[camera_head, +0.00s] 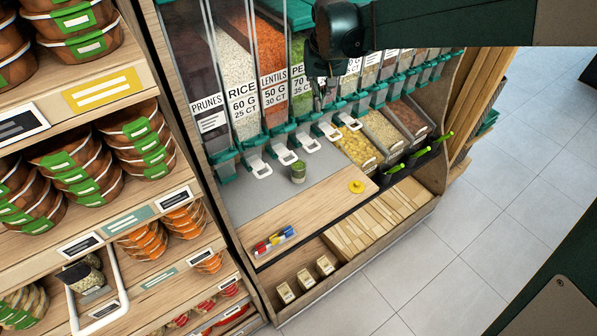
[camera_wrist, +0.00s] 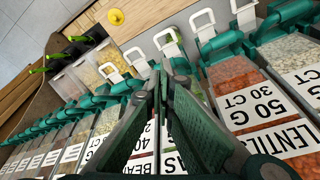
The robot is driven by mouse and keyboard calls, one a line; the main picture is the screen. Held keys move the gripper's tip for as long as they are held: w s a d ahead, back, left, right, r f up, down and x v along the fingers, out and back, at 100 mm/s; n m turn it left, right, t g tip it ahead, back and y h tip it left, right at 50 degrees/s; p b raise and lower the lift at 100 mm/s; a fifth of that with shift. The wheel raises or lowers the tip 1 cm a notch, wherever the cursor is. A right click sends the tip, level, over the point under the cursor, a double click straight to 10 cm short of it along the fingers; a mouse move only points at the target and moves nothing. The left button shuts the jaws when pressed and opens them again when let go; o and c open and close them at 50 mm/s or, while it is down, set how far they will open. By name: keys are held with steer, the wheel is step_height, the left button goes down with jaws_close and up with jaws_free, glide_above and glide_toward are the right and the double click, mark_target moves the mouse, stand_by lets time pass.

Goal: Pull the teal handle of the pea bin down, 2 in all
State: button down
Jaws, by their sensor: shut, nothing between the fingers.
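The pea bin (camera_head: 301,84) is a clear chute of green peas, its label partly hidden by my gripper. Its teal handle (camera_head: 303,126) is at the chute's lower end, above a white paddle (camera_head: 309,144). In the wrist view the pea bin's white paddle (camera_wrist: 169,42) shows just beyond my fingertips, and the teal part behind it is mostly covered by the fingers. My gripper (camera_head: 318,104) is shut and empty, in front of the bin row near the pea bin's label. It also shows in the wrist view (camera_wrist: 165,75). I cannot tell whether it touches the handle.
A small cup with green contents (camera_head: 298,173) stands on the grey counter below the paddles. The lentil bin (camera_head: 270,60) is left of the pea bin, with more teal handles on both sides. A yellow round item (camera_head: 356,186) and markers (camera_head: 273,241) lie on the wooden ledge.

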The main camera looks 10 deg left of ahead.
steer(key=shift+s+d+r+p, duration=0.3)
steer(key=shift+s+d+r, duration=0.05)
steer(key=shift+r, duration=0.3)
steer(key=shift+s+d+r+p, duration=0.25)
steer(key=shift+s+d+r, duration=0.1)
steer(key=shift+r, duration=0.25)
steer(key=shift+d, duration=0.1)
steer(key=s+d+m+t+b, duration=0.15)
steer(key=s+d+b, duration=0.35)
steer(key=s+d, duration=1.05)
steer(key=s+d+f+t+b, duration=0.1)
steer(key=s+d+f+b, duration=0.1)
steer(key=s+d+f, duration=0.2)
steer(key=s+d+f+m+t+b, duration=0.1)
steer(key=s+d+f+t+b, duration=0.1)
steer(key=s+d+f, duration=0.3)
steer(key=s+d+b, duration=0.1)
steer(key=s+d, duration=0.2)
steer(key=s, duration=0.3)
steer(key=shift+d+f+h, duration=0.2)
steer(key=shift+d+h, duration=0.15)
steer(key=shift+h, duration=0.05)
